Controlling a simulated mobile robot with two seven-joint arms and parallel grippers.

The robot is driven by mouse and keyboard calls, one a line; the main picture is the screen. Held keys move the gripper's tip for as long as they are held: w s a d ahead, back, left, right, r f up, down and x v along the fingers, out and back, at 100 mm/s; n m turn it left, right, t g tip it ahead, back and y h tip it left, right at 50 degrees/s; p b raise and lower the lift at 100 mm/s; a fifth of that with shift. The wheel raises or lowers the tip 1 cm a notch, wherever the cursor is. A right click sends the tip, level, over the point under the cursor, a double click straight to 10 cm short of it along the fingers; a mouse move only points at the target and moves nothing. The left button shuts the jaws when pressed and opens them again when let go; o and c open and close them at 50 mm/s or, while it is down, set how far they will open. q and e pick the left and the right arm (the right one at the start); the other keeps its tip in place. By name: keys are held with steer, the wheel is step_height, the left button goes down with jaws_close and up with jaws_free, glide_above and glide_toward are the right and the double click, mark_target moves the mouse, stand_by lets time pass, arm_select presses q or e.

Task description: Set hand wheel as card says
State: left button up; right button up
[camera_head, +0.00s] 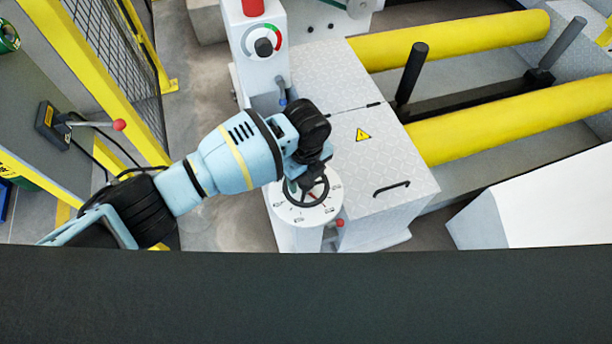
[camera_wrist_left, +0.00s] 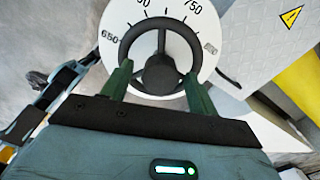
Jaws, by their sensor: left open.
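The black hand wheel (camera_head: 326,188) sits on a round white dial (camera_head: 290,213) on top of a white pedestal. In the left wrist view the wheel (camera_wrist_left: 160,72) has three spokes and a central hub, and the dial (camera_wrist_left: 112,22) shows numbers including 650 and 750. My left gripper (camera_head: 293,187) is at the wheel. In the wrist view its two green fingers (camera_wrist_left: 157,76) are spread at the wheel's near left and near right rim; whether they touch the rim I cannot tell. My right gripper is not in view. I cannot make out a card.
A white control post (camera_head: 258,62) with a red top and black knob stands behind the dial. A metal cabinet (camera_head: 375,160) with a warning sign is right of the wheel. Yellow rollers (camera_head: 450,40) lie beyond it. A yellow mesh fence (camera_head: 105,75) is at left.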

arm_select(q)
steer(key=shift+f, duration=0.45)
steer(key=c, duration=1)
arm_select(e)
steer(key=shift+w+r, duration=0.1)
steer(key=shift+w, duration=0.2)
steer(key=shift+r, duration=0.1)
